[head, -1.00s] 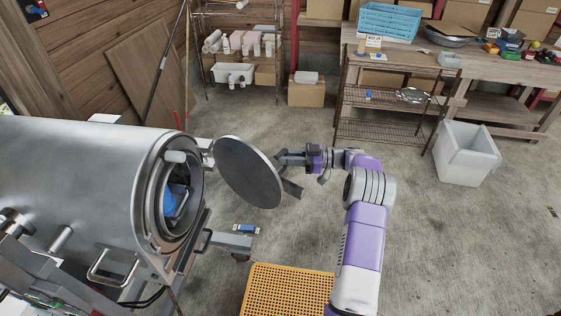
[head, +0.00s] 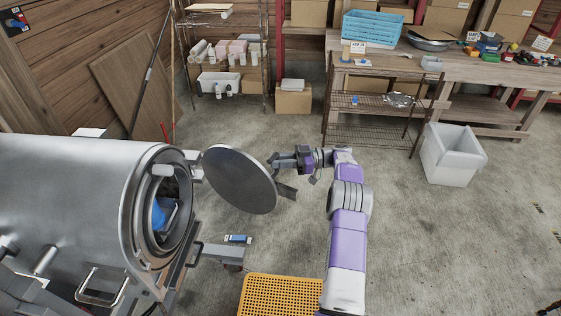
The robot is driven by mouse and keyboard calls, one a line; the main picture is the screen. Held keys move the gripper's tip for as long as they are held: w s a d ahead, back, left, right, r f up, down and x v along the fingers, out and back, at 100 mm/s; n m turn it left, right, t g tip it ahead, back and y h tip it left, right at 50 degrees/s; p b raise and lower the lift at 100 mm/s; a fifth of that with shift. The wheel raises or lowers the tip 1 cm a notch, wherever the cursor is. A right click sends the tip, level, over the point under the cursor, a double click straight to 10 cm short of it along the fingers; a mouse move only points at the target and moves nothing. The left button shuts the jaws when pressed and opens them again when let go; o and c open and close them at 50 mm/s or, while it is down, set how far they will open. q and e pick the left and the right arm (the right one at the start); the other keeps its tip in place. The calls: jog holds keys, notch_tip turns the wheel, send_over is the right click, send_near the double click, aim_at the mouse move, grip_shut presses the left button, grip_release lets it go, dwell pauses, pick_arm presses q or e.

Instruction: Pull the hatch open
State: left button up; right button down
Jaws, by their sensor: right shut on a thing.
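The hatch (head: 240,180) is a round, dark grey metal disc. It stands swung out from the mouth of a big steel drum (head: 70,185), on a hinge at the drum's rim. The drum's round opening (head: 165,205) is uncovered, and something blue shows inside. My right gripper (head: 275,163) is at the right edge of the hatch, shut on it; the exact grip point is partly hidden behind the disc. A dark bar (head: 286,191) sticks out at the hatch's right edge, below the gripper. My left gripper is not in view.
A yellow perforated crate (head: 282,296) stands on the floor beside my right arm. A white bin (head: 450,155) stands at the right. A wire rack (head: 375,105) and a wooden bench (head: 470,70) are at the back. The concrete floor between is clear.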

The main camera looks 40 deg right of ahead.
jog(key=c, duration=1.4)
grip_release()
jog(key=shift+w+a+r, duration=0.1)
jog(key=shift+w+a, duration=0.15)
jog(key=shift+a, duration=0.1)
jog(key=o, duration=0.3)
jog(key=shift+w+a, duration=0.2)
jog(key=shift+w, duration=0.05)
jog(key=v, duration=0.8)
jog(key=shift+b, duration=0.3)
